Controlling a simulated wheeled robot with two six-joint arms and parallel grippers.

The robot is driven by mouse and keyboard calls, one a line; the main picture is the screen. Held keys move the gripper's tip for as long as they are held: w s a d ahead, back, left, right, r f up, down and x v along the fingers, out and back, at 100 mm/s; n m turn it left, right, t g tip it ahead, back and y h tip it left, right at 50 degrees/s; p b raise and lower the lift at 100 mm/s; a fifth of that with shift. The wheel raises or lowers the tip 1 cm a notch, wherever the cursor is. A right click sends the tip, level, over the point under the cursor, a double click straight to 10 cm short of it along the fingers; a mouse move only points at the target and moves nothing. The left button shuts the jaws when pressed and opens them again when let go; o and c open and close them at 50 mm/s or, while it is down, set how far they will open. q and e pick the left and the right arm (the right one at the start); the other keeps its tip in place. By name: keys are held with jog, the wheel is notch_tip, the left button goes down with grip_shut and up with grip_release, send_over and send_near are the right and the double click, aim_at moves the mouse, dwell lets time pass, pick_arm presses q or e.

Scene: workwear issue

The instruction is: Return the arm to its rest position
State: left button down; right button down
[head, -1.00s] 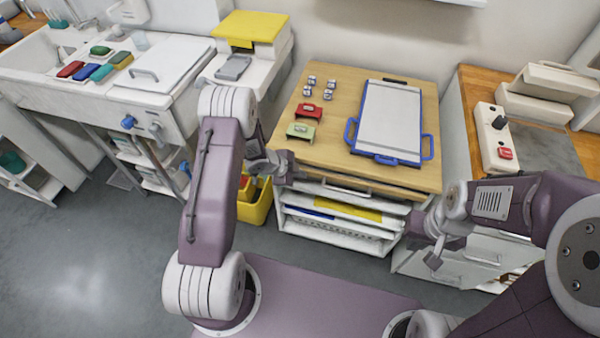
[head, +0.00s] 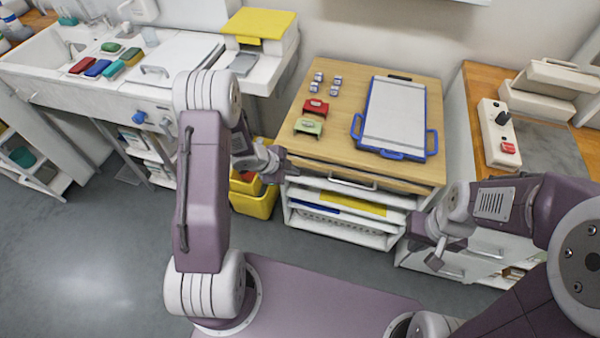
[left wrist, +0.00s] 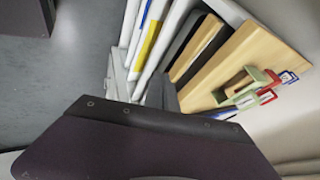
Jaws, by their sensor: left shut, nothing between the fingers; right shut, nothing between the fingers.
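My left gripper (head: 275,167) is shut and empty. It hangs in front of the wooden worktop's front left corner, above the yellow bin. My right gripper (head: 428,250) is shut and empty, low in front of the white shelf unit's right side. Neither gripper touches anything that I can make out. In the left wrist view, the dark gripper body fills the lower part, and the worktop (left wrist: 245,75) shows tilted beyond it.
The wooden worktop (head: 360,80) carries a blue-handled tray (head: 397,115), a red piece (head: 315,108), a green piece (head: 308,127) and several small blocks. A yellow bin (head: 254,203) stands on the floor. A sink counter (head: 60,85) is at left. A switch box (head: 497,132) is at right.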

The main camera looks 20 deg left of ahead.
pick_arm(q)
notch_tip(320, 180, up, 17)
jog(key=s+d+n+t+y, duration=0.1)
jog(key=d+n+t+y, duration=0.15)
jog(key=n, duration=0.25)
jog(key=s+a+f+n+g+y, duration=0.1)
jog(key=s+f+n+g, duration=0.1)
jog(key=s+n, duration=0.4)
jog(key=s+a+f+n+g+y, duration=0.1)
jog(key=s+n+g, duration=0.4)
jog(key=s, duration=0.8)
jog(key=shift+f+n, duration=0.6)
jog(key=shift+f, duration=0.3)
jog(key=shift+s+a, duration=0.1)
jog(key=shift+s, duration=0.05)
